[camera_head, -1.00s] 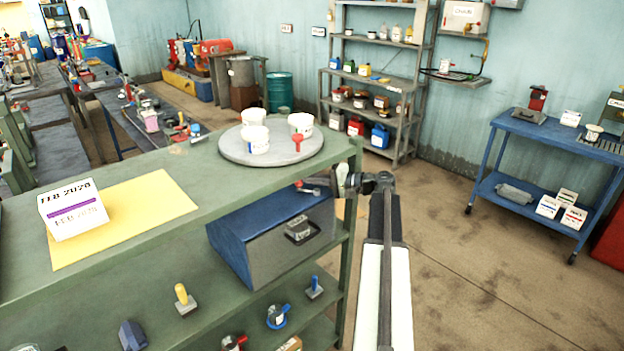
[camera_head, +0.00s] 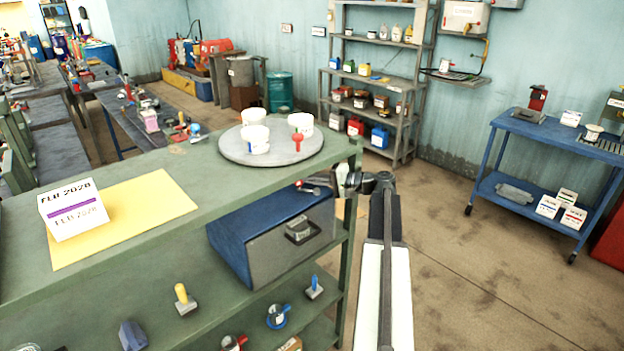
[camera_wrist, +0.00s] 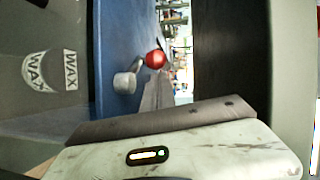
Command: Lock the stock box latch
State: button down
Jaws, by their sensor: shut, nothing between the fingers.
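The stock box (camera_head: 232,238) is a blue box with a grey front, standing on the shelf below the bench top. A red ball knob (camera_wrist: 155,58) and a grey round metal piece (camera_wrist: 124,83), seemingly the latch, show against the blue face in the wrist view. The knob also shows small near the box's upper right in the head view (camera_head: 299,184). My gripper (camera_wrist: 157,78) is shut and empty, its tapered fingers pointing at the knob. The tips are very close below it in the picture; I cannot tell whether they touch. In the head view my fingers are mostly hidden.
The green bench (camera_head: 150,225) with its corner post lies close to my wrist. A grey turntable (camera_head: 232,150) with white cups stands above the box. A dark panel (camera_wrist: 230,60) is right of my fingers in the wrist view.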

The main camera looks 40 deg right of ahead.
jog(key=p+v, duration=0.1)
jog(key=v, duration=0.7)
jog(key=shift+w+f, duration=0.1)
dwell(0.4)
